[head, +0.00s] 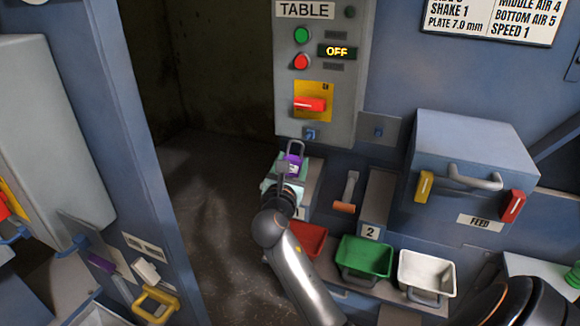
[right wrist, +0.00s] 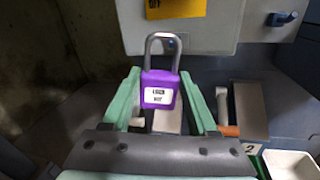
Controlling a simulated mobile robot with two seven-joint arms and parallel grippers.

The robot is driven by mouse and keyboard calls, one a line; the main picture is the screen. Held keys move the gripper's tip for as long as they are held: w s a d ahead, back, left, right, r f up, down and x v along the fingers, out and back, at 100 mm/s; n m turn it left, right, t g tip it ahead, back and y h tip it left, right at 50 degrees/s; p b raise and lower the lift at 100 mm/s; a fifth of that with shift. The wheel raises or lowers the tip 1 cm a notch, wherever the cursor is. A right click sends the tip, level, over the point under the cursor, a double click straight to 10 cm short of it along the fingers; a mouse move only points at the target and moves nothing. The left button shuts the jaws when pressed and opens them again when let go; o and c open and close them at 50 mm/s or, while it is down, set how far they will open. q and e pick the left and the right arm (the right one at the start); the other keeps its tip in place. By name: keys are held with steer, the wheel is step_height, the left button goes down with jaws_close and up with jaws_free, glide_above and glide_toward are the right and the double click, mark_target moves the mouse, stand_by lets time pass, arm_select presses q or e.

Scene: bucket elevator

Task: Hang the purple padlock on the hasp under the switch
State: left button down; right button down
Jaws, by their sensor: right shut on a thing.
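The purple padlock (head: 292,163) is upright in my right gripper (head: 284,176), with its grey shackle upward. In the right wrist view the padlock (right wrist: 160,90) shows a white label and sits between the green fingers (right wrist: 160,100), which are shut on it. The switch (head: 309,104) is a red handle on a yellow plate on the grey panel. The small blue hasp (head: 310,134) is below it at the panel's lower edge. The shackle top is just below and left of the hasp in the head view; I cannot tell whether they touch. My left gripper is not in view.
A red bin (head: 307,238), a green bin (head: 364,256) and a white bin (head: 427,272) stand below. An orange-ended handle (head: 346,195) is right of the padlock. The grey feed box (head: 470,160) juts out at right. Dark open space lies left of the panel.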

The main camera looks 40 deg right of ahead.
mark_target(298, 157)
steer(key=shift+s+d+b+x, duration=0.15)
steer(key=shift+b+x, duration=0.2)
steer(key=shift+x, duration=0.7)
steer(key=shift+s+d+b+x, duration=0.15)
steer(key=shift+b+x, duration=0.15)
steer(key=shift+x, duration=0.7)
steer(key=shift+a, duration=0.1)
steer(key=shift+p, duration=0.6)
steer(key=shift+s+d+p+x, duration=0.15)
steer(key=shift+p+x, duration=0.2)
steer(key=shift+x, duration=0.55)
steer(key=shift+s+d+p+x, duration=0.1)
steer(key=shift+s+p+x, duration=0.15)
steer(key=shift+x, duration=0.65)
steer(key=shift+f+b, duration=0.3)
steer(key=shift+f, duration=0.5)
